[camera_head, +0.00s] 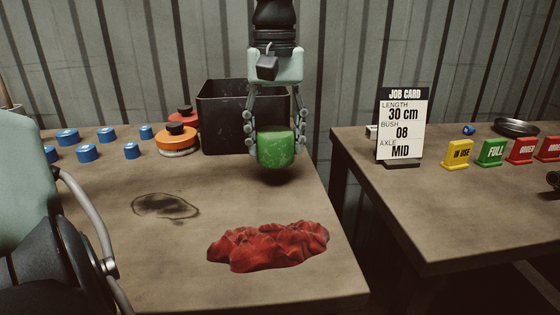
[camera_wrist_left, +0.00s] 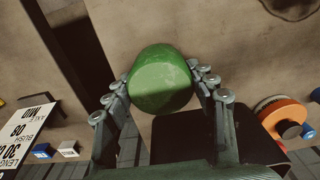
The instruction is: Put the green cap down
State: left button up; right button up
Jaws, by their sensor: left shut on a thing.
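The green cap (camera_head: 276,148) is in my left gripper (camera_head: 277,143), which comes down from the top of the head view. The fingers are shut on its two sides. A dark shadow shows under it on the left table (camera_head: 190,255); I cannot tell whether its underside touches the table. The cap also shows in the left wrist view (camera_wrist_left: 161,80), between both fingers of the left gripper (camera_wrist_left: 163,85). My right gripper is not in view.
A black bin (camera_head: 222,125) stands just behind the cap. A red cloth (camera_head: 268,246) lies in front. Orange-and-black (camera_head: 178,140) and several blue parts (camera_head: 87,153) are to the left. A gap separates the right table (camera_head: 430,225), which bears the job card (camera_head: 403,125). Bare table lies between cap and cloth.

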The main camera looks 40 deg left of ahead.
aim_at(280, 181)
pick_arm(q)
jog(key=shift+w+d+f, duration=0.2)
jog(key=shift+f, duration=2.2)
jog(key=o, duration=0.8)
notch_tip(280, 181, up, 12)
jog(key=shift+r, duration=0.25)
